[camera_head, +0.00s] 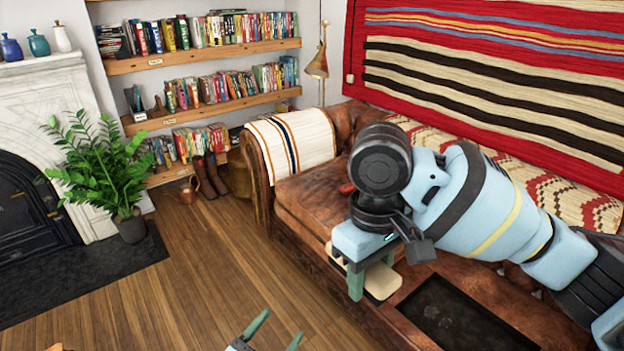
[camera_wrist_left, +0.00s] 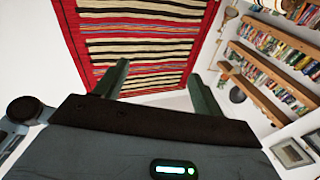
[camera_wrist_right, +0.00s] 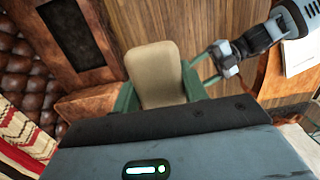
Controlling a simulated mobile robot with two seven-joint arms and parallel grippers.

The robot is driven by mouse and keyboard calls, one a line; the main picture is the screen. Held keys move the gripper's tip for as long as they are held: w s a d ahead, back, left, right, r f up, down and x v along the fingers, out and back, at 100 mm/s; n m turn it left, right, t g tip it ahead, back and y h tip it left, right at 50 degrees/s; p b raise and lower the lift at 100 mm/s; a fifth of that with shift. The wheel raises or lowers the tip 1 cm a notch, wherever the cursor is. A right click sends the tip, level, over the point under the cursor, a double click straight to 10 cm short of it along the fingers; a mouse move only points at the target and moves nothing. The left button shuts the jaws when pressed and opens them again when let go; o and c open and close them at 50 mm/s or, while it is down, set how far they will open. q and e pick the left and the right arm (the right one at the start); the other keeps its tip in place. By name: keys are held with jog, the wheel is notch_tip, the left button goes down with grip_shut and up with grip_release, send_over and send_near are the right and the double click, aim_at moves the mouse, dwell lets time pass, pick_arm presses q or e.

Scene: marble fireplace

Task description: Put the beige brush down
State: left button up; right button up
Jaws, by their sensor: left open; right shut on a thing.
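The beige brush (camera_head: 383,284) is a flat, rounded, cream-coloured piece in the head view, partly covered by my right gripper (camera_head: 372,282). The right wrist view shows the brush (camera_wrist_right: 157,72) between the two green fingers, which are shut on it. It is held over the front edge of the brown leather sofa (camera_head: 310,205); I cannot tell if it touches anything below. My left gripper (camera_head: 278,331) is at the bottom of the head view, over the wooden floor, with its fingers apart and empty. The left wrist view also shows its spread fingers (camera_wrist_left: 160,85).
A dark rectangular panel (camera_head: 455,318) is set in brown leather right of the brush. A striped blanket (camera_head: 290,142) covers the sofa arm. A small red thing (camera_head: 346,188) lies on the seat. A potted plant (camera_head: 105,170) stands left. The wooden floor (camera_head: 210,260) is open.

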pick_arm(q)
jog(key=w+d+r+m+g+h, duration=0.4)
jog(key=r+m+g+h, duration=0.2)
jog(key=r+m, duration=0.25)
jog(key=w+d+r+m+g+h, duration=0.45)
jog(key=r+m+g+h, duration=0.2)
jog(key=r, duration=0.25)
notch_tip(320, 180, up, 15)
jog(key=a+m+g+y, duration=0.1)
jog(key=m+g+y, duration=0.5)
jog(key=g+y, duration=0.5)
jog(key=s+y, duration=0.1)
jog(key=y, duration=0.4)
jog(key=shift+a, duration=0.35)
jog(key=shift+y, duration=0.25)
jog(key=shift+x, duration=5.95)
